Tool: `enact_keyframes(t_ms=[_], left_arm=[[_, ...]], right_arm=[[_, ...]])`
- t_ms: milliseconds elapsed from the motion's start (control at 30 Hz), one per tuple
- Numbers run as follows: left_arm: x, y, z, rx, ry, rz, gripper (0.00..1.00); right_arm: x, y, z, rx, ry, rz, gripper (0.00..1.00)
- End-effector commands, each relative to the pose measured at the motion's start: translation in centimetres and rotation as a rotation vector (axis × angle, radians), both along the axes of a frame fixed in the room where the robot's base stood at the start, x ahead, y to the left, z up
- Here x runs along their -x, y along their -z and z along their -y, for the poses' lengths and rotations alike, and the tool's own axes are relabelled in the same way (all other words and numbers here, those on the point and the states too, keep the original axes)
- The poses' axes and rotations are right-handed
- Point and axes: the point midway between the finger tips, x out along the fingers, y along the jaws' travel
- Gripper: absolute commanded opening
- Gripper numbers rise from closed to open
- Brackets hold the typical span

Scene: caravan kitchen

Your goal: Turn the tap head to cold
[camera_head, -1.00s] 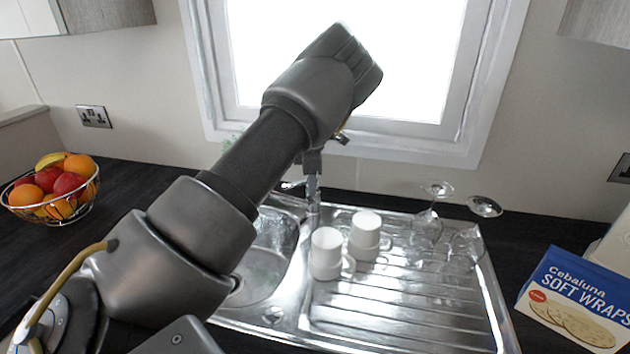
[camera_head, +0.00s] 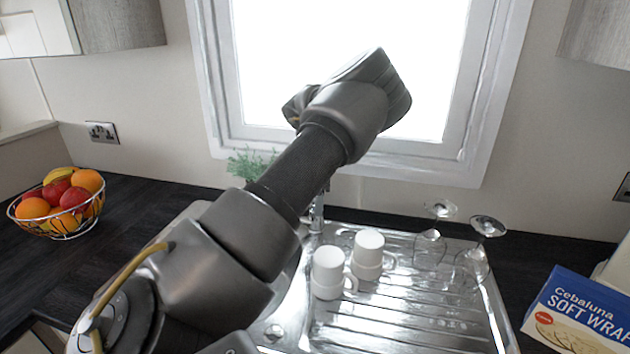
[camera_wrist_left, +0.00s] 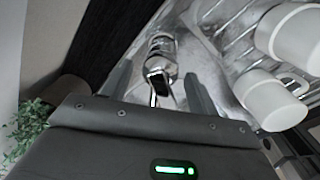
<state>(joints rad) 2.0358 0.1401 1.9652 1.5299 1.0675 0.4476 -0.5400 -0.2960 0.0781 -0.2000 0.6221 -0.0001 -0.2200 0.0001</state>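The chrome tap (camera_head: 317,212) stands at the back of the steel sink, and only a short part of its body shows beside my left arm in the head view. In the left wrist view the tap (camera_wrist_left: 161,58) lies between the two fingers of my left gripper (camera_wrist_left: 158,76). The fingers are apart, with gaps on both sides of the tap's dark-ended part. I cannot tell whether either finger touches it. In the head view my left forearm and wrist hide the fingers and most of the tap head. My right gripper is not in view.
Two white mugs (camera_head: 328,272) and upturned wine glasses (camera_head: 430,248) stand on the drainer (camera_head: 400,322), right of the tap. A green plant (camera_head: 250,164) is behind my arm by the window. A fruit bowl (camera_head: 62,222) is left; a wraps box (camera_head: 580,312) is right.

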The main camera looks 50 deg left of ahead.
Motion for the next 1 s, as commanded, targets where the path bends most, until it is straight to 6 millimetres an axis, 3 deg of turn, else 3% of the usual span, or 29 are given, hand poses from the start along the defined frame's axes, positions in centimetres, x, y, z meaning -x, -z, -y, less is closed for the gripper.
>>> enact_keyframes(t_ms=[267, 700, 1000], left_arm=[[-0.1, -0.8, 0.0, -0.001, 0.001, 0.002, 0.6], [0.2, -8.8, 0.5, -0.001, 0.002, 0.003, 0.6], [0.3, -10.8, 0.5, -0.001, 0.0, 0.0, 0.6]], right_arm=[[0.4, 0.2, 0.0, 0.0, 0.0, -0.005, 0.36], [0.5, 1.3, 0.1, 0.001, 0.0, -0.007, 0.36], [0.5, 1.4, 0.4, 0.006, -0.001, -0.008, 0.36]])
